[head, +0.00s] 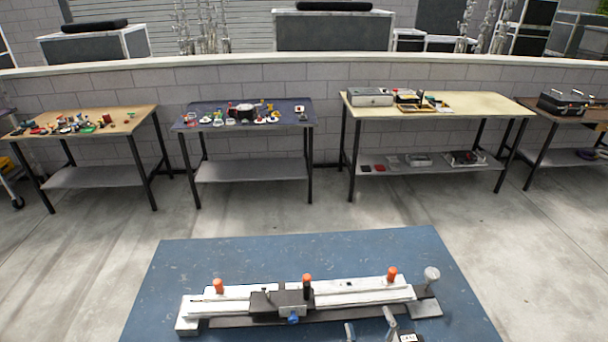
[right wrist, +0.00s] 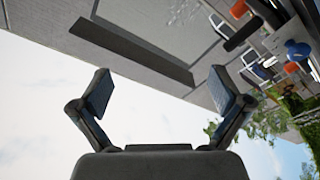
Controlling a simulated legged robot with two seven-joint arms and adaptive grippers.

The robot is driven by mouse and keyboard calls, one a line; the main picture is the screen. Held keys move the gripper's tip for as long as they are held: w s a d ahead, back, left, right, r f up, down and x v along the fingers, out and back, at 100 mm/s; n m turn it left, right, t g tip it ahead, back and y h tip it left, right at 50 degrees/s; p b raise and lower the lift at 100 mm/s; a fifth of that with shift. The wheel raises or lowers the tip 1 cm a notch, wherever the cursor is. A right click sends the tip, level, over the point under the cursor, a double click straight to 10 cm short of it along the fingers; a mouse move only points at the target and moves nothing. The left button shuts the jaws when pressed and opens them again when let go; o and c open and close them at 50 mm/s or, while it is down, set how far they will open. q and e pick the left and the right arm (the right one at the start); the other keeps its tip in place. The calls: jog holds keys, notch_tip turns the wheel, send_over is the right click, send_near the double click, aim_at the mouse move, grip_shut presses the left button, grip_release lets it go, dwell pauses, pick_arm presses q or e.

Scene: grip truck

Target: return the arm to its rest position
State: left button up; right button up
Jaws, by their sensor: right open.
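My right gripper (head: 369,326) shows at the bottom edge of the head view, in front of the truck assembly and right of its middle. In the right wrist view the right gripper (right wrist: 164,88) is open, its two fingers wide apart with nothing between them. The truck assembly (head: 345,298) is a long white rail with orange knobs, a black block and a blue knob (head: 293,318). It lies on the blue table. My left gripper is not in view.
The blue table (head: 200,262) is bare behind the assembly. Several workbenches stand along the wall behind it: a wooden one (head: 140,120), a dark one (head: 185,122) and a pale yellow one (head: 460,118), all bearing small items. Open concrete floor lies between.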

jog(key=s+d+f+m+g+h, duration=0.25)
jog(key=s+f+g, duration=0.2)
jog(key=f, duration=0.35)
jog(key=s+d+f+m+g+h, duration=0.2)
jog(key=s+d+f+m+g, duration=0.2)
jog(key=s+f, duration=0.3)
jog(key=s+a+f+g+y, duration=0.1)
jog(key=s+f+g, duration=0.35)
jog(key=s, duration=0.35)
jog(key=s+f+g, duration=0.3)
jog(key=s+f, duration=0.2)
jog(key=s, duration=0.2)
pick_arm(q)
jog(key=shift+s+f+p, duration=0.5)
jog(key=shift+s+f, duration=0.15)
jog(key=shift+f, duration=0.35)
pick_arm(e)
jog(key=s+f, duration=0.2)
jog(key=f, duration=1.1)
jog(key=s+f+g, duration=0.1)
jog(key=s+f, duration=0.1)
jog(key=f, duration=1.2)
jog(key=shift+s+f, duration=0.3)
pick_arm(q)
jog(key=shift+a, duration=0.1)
pick_arm(e)
jog(key=shift+g, duration=0.3)
